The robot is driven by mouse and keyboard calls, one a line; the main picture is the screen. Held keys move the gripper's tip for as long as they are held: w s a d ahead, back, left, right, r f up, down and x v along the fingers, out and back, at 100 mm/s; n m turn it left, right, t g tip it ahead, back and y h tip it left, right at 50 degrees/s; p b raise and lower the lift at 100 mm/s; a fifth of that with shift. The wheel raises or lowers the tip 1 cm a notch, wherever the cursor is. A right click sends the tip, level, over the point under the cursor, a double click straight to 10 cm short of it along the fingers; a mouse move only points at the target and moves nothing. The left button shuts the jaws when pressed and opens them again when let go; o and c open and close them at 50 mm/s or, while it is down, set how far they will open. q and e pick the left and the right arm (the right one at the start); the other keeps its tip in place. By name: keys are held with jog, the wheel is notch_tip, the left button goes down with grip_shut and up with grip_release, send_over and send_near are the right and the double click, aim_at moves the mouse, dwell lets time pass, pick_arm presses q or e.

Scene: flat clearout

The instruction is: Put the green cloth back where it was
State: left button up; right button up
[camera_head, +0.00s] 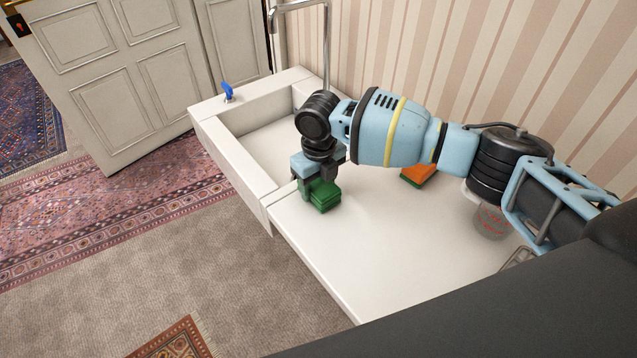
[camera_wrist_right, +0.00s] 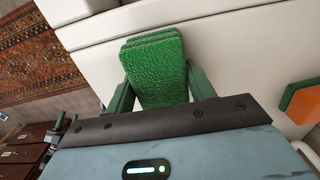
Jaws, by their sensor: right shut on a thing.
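The green cloth (camera_head: 325,196) is a folded, textured stack at the left front of the white counter, beside the sink basin. My right gripper (camera_head: 318,188) is shut on it from above. In the right wrist view the cloth (camera_wrist_right: 154,68) sits between the two green fingers of my right gripper (camera_wrist_right: 158,85). Whether the cloth touches the counter is hard to tell. My left gripper is not in view.
An orange and green sponge (camera_head: 418,174) lies on the white counter (camera_head: 370,235) behind my right arm. A clear container with red marking (camera_head: 492,222) stands at the right. The sink basin (camera_head: 262,140) with a tap (camera_head: 326,45) is at the left. The front counter is clear.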

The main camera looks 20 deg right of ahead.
aim_at(318, 183)
jog(key=shift+f, duration=0.15)
jog(key=o, duration=0.9)
jog(key=shift+r, duration=0.25)
notch_tip(318, 183, up, 12)
jog(key=shift+s+f, duration=0.1)
